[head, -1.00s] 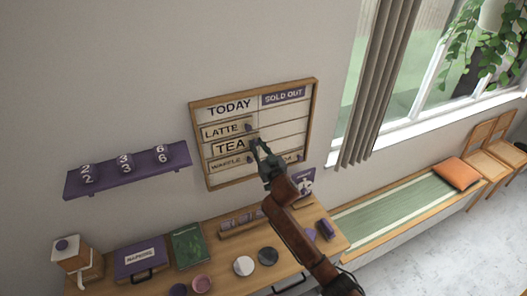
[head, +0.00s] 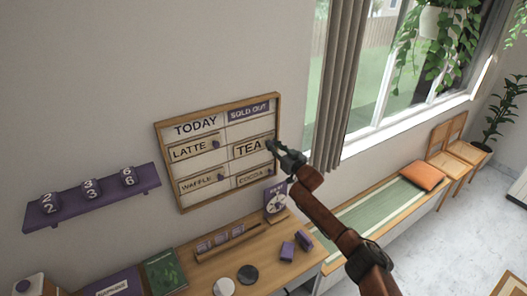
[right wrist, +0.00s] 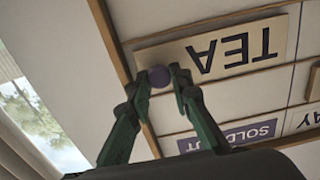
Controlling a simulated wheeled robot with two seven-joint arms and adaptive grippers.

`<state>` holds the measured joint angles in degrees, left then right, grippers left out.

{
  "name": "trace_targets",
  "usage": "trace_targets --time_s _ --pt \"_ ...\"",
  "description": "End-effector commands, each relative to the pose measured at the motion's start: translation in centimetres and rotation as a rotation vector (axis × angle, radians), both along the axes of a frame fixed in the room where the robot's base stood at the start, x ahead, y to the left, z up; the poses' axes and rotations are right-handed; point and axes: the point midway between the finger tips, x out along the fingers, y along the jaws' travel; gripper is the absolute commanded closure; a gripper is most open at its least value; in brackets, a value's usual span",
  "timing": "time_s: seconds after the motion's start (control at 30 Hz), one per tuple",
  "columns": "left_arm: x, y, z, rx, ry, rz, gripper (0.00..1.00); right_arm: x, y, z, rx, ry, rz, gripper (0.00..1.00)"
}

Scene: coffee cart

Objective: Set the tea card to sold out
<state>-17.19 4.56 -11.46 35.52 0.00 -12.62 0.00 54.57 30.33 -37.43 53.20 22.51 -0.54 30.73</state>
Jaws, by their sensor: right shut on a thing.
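The tea card (head: 251,148) is a cream card with dark letters. It sits in the right column of the menu board (head: 157,160), under the purple "SOLD OUT" header (head: 248,112). My right gripper (head: 272,147) is at the card's right end, shut on its round purple knob. In the right wrist view the card (right wrist: 225,48) appears upside down, and the fingers (right wrist: 160,80) close around the knob (right wrist: 159,77). The latte card (head: 189,149) and waffle card (head: 197,185) are in the left column; the cocoa card (head: 251,179) is lower right. My left gripper is not in view.
A counter (head: 205,267) below the board holds a green book (head: 164,272), discs, purple blocks and a small dial sign (head: 275,199). A purple shelf (head: 95,198) with number markers is at left. A curtain (head: 335,90) hangs close right of the board.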

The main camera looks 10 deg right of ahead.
Motion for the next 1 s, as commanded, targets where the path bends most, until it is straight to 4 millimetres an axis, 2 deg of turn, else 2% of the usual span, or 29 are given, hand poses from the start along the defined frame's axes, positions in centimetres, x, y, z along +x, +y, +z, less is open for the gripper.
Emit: trace_targets --time_s 0.1,0.47,0.5,0.7,1.0 --pt "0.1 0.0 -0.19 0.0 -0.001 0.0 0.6 0.27 -0.67 -0.08 -0.001 0.001 -0.001 1.0" --pt "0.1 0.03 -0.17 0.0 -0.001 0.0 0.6 0.4 -0.94 0.02 0.0 0.001 -0.003 1.0" --pt "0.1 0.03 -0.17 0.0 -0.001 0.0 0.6 0.39 -0.96 0.03 0.0 0.001 -0.003 0.8" --pt "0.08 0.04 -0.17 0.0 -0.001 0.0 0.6 0.4 -0.78 0.02 0.0 0.001 -0.001 0.66" --pt "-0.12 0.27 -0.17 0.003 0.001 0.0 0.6 0.37 -0.45 -0.04 0.0 0.001 0.003 0.64"
